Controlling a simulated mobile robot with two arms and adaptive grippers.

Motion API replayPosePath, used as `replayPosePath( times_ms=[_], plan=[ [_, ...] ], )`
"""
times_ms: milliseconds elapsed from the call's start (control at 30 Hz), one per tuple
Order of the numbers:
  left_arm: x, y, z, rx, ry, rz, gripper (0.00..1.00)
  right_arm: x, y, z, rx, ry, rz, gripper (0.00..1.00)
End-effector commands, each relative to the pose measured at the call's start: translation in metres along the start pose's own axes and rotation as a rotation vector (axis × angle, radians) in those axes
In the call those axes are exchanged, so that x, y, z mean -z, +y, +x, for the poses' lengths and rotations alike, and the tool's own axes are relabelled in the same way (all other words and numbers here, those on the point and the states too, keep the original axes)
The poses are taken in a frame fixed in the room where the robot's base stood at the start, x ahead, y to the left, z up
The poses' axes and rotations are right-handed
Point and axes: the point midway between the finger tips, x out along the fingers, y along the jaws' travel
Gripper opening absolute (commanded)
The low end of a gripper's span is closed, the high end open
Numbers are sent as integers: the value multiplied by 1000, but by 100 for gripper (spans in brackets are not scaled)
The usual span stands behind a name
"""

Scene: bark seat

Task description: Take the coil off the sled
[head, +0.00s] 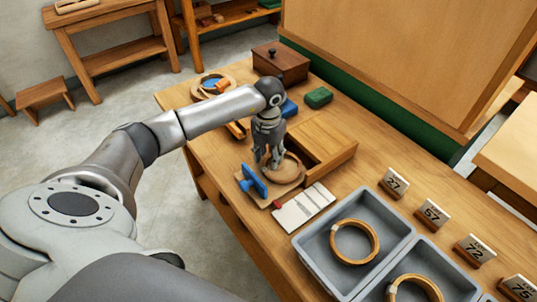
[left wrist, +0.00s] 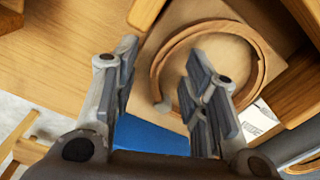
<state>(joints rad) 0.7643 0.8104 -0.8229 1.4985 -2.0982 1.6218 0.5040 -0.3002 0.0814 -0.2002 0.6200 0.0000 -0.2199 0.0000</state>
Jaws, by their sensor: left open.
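The coil (head: 291,180) is a thin brown wooden ring lying flat on the sled (head: 264,202), a small wooden board with a blue upright plate (head: 254,181) at its near left end. The coil also shows in the left wrist view (left wrist: 157,72), with a loose end at its lower left. My left gripper (head: 269,163) is open and points down over the coil's left part. In the left wrist view its fingers (left wrist: 163,85) are spread with nothing gripped between them, the right finger overlapping the ring's inside. Contact cannot be told. My right gripper is not in view.
A wooden box frame (head: 335,150) stands close behind the sled. A white card (head: 303,207) lies to its right, then grey trays (head: 300,252) holding similar coils (head: 354,241). Several number tags (head: 394,183) stand behind the trays. A green block (head: 319,97) lies farther back.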

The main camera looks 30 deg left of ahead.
Motion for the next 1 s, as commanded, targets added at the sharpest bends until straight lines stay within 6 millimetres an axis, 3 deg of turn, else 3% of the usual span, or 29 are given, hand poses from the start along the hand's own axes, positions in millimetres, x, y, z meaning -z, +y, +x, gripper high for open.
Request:
replayPosePath(
  times_ms=[167, 633, 800, 1000],
  plan=[
    [-1, 0, -12, 1, -2, -1, 41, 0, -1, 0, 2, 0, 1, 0],
    [-2, -1, -103, 0, -3, 1, 41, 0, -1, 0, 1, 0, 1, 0],
    [-1, -1, -118, 0, -1, 0, 41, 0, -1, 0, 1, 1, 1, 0],
    [0, -1, -120, 0, 1, 0, 41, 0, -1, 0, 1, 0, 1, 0]
  ],
)
